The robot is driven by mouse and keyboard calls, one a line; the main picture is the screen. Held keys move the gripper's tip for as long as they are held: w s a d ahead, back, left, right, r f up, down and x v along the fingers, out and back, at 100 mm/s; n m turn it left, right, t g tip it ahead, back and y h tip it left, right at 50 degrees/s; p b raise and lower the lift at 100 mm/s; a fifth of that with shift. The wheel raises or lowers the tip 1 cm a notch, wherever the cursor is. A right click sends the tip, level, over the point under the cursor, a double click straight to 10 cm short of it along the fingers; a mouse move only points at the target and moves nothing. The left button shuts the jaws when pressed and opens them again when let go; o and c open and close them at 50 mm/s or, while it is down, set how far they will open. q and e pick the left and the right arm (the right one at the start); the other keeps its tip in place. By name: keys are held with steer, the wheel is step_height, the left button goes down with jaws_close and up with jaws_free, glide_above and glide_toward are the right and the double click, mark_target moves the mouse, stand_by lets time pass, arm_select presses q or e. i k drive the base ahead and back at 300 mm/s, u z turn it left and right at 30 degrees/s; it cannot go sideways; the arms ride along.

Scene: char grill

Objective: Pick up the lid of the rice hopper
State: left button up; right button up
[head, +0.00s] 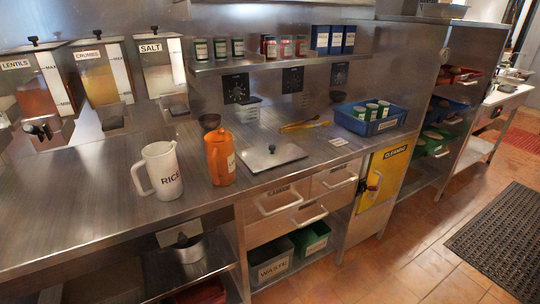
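No hopper labelled rice shows in the head view. A white jug (162,173) labelled RICE stands upright on the steel counter. Hoppers labelled LENTILS (45,85), CRUMBS (103,75) and SALT (160,65) are mounted on the back wall, each with a black knob on top. A flat square metal lid (262,158) with a dark knob lies on the counter right of the orange jug; I cannot tell what it belongs to. Neither of my grippers is in view.
An orange jug (220,160) stands beside the white one. A blue tray (370,118) with several cups sits at the counter's right end. A shelf (260,62) of small jars and boxes hangs above. The counter's left front (70,200) is clear.

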mark_target(258, 159)
steer(key=k, duration=0.6)
steer(key=z, duration=0.35)
steer(key=i, duration=0.7)
steer(key=u, duration=0.6)
steer(key=i, duration=0.6)
steer(key=u, duration=0.7)
